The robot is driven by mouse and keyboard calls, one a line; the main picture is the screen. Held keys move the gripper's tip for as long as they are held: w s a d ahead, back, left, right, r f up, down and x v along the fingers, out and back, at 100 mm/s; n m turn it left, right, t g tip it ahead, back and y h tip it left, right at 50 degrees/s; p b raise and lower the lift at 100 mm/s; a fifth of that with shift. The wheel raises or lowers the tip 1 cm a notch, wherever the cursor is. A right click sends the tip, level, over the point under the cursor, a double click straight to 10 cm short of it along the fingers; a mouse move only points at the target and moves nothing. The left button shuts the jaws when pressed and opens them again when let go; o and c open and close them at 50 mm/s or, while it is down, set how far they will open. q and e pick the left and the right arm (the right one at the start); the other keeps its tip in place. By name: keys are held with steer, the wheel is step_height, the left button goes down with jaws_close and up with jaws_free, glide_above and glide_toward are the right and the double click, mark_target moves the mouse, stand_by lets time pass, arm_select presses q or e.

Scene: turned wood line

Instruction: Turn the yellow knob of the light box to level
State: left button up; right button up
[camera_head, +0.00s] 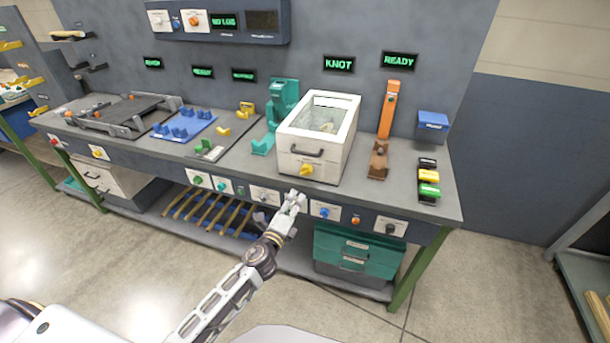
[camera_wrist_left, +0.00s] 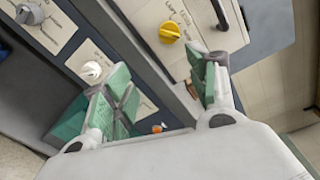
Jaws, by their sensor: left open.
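The light box (camera_head: 327,133) is a cream-white box with a glazed lid, standing on the workbench. Its yellow knob (camera_head: 306,169) sits low on the front face, below a dark handle (camera_head: 307,152). In the left wrist view the yellow knob (camera_wrist_left: 169,32) shows near the top, beyond the fingertips, with the box front around it. My left gripper (camera_head: 295,198) is at the bench's front edge, below and slightly left of the knob. Its green-padded fingers (camera_wrist_left: 160,88) are spread apart with nothing between them, clear of the knob. My right gripper is not in view.
The bench front carries several other knobs, including a blue one (camera_head: 324,212) and a white one (camera_wrist_left: 92,69) close to my left fingers. An orange stand (camera_head: 388,112) and stacked coloured blocks (camera_head: 428,177) stand to the right. Teal fixtures (camera_head: 284,97) stand left of the box.

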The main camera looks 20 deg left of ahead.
arm_select(q)
steer(key=shift+a+r+m+t, duration=0.1)
steer(key=shift+r+m, duration=0.2)
steer(key=shift+m, duration=0.7)
steer(key=shift+r+m+t, duration=0.1)
steer(key=shift+r+m, duration=0.25)
steer(key=shift+m, duration=0.65)
steer(key=shift+a+r+m+t, duration=0.1)
steer(key=shift+r+m, duration=0.2)
steer(key=shift+m, duration=0.7)
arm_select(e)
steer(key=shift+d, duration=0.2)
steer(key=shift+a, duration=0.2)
arm_select(q)
glide_toward(305, 174)
steer(key=shift+w, duration=1.8)
steer(key=shift+w+d+p, duration=0.1)
steer(key=shift+w+p, duration=0.15)
steer(key=shift+w, duration=0.45)
steer(key=shift+w+d+p, duration=0.15)
steer(key=shift+w+p, duration=0.05)
steer(key=shift+w, duration=2.2)
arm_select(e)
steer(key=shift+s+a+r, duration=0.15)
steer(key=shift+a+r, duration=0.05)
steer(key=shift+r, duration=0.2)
